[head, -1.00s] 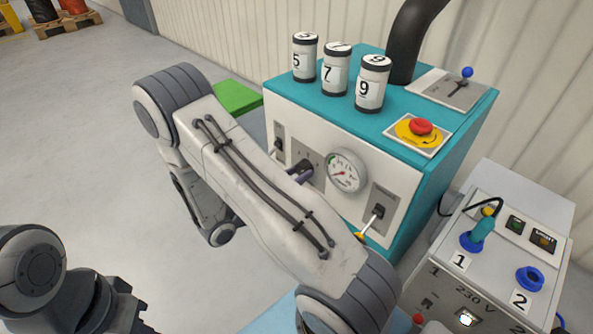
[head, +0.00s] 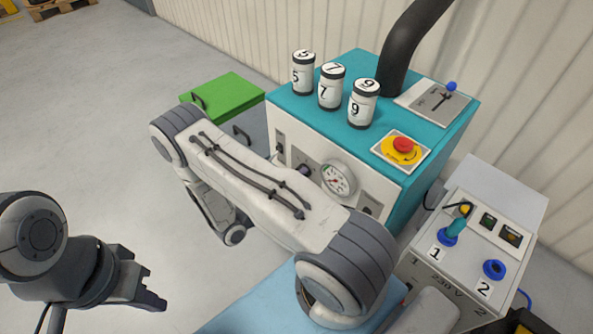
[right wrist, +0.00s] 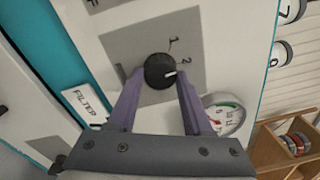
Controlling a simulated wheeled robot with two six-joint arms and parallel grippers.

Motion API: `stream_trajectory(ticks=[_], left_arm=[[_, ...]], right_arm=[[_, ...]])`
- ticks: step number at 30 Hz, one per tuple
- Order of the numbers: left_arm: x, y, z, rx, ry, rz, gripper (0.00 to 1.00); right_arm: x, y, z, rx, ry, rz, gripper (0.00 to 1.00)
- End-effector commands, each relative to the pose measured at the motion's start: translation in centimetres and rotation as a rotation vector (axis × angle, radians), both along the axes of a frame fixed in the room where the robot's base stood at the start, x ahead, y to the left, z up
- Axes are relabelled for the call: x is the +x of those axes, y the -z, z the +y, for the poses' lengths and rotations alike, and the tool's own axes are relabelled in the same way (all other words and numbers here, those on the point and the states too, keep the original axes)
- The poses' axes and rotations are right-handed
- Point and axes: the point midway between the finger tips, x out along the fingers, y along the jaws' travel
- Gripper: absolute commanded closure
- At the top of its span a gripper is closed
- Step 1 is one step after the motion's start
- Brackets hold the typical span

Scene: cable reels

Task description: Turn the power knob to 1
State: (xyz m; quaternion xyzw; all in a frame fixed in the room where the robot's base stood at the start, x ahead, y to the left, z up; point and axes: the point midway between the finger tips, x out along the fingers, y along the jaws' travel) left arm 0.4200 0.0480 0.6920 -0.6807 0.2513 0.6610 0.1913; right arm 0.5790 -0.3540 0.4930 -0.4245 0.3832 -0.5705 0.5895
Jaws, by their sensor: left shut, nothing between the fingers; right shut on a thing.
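The black power knob (right wrist: 158,71) sits on a grey plate (right wrist: 125,52) on the machine's white front. Its white pointer mark points right, just below the printed 2 (right wrist: 187,60); the printed 1 (right wrist: 174,42) is above that. My right gripper (right wrist: 160,74) is shut on the knob, one purple finger on each side. My left gripper (head: 152,301) is shut and empty over the floor at the lower left.
The teal machine (head: 400,165) carries canisters 5, 7 and 9, a red stop button (head: 403,144) and a blue-tipped lever (head: 451,87). A gauge (head: 338,179) sits beside the knob plate. A 230 V box (head: 440,272) stands right. A green-lidded box (head: 225,96) stands behind.

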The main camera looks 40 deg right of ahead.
Motion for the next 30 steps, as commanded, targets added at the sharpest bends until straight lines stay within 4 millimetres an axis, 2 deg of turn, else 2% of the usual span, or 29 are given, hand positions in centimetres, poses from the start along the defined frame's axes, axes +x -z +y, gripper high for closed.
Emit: stream_trajectory(ticks=[1,6,18,30], left_arm=[[0.0,-0.8,0.0,0.000,0.000,0.000,1.00],[0.0,-1.8,0.0,0.000,0.000,0.000,1.00],[0.0,-3.3,0.0,0.000,0.000,0.000,1.00],[0.0,-3.9,0.0,0.000,0.000,0.000,1.00]], right_arm=[[-0.1,-0.3,0.0,-0.003,0.002,0.046,1.00],[-0.1,-0.3,0.0,-0.016,0.001,0.207,1.00],[-0.2,-0.2,0.1,-0.043,-0.001,0.557,1.00],[-0.1,-0.2,0.2,-0.059,-0.002,0.754,1.00]])
